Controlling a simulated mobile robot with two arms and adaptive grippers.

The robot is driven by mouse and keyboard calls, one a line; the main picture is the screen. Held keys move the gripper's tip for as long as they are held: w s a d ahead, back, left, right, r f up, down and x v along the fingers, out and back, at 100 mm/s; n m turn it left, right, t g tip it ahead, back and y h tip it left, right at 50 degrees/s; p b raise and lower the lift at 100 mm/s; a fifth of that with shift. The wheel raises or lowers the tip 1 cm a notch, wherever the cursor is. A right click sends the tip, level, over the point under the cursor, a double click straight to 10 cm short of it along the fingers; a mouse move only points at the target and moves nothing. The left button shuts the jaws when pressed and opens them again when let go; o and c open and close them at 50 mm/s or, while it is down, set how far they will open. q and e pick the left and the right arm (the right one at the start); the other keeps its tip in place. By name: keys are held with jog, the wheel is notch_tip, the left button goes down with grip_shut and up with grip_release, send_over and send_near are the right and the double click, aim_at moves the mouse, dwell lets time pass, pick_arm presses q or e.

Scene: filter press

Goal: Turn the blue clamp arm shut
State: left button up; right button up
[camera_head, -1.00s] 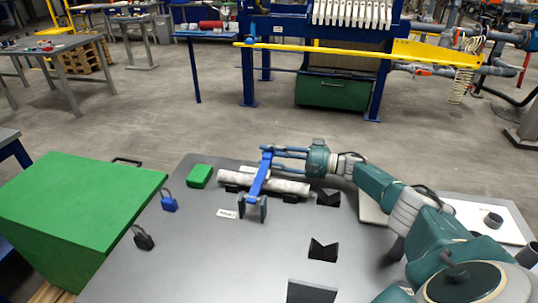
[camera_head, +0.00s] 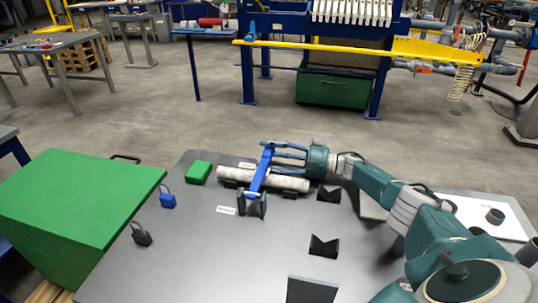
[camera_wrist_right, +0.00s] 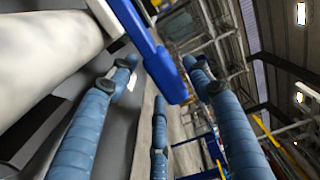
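The blue clamp arm (camera_head: 261,171) stands slanting upward from a dark bracket (camera_head: 252,206) on the grey table, across a pale cylinder (camera_head: 285,182) that lies on black supports. It also shows in the right wrist view (camera_wrist_right: 150,45). My right gripper (camera_head: 276,150) reaches in from the right at the arm's upper end. In the wrist view its blue-grey fingers are spread, with the end of the clamp arm between or just beyond their tips. I cannot tell whether they touch it. My left gripper is not in view.
A green box (camera_head: 75,200) stands at the left edge. A small green block (camera_head: 200,172), a blue padlock (camera_head: 168,200) and a black padlock (camera_head: 141,236) lie near it. Black V-blocks (camera_head: 323,247) stand right of the bracket.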

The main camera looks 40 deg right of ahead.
jog(key=shift+v, duration=3.8)
jog(key=shift+a, duration=0.1)
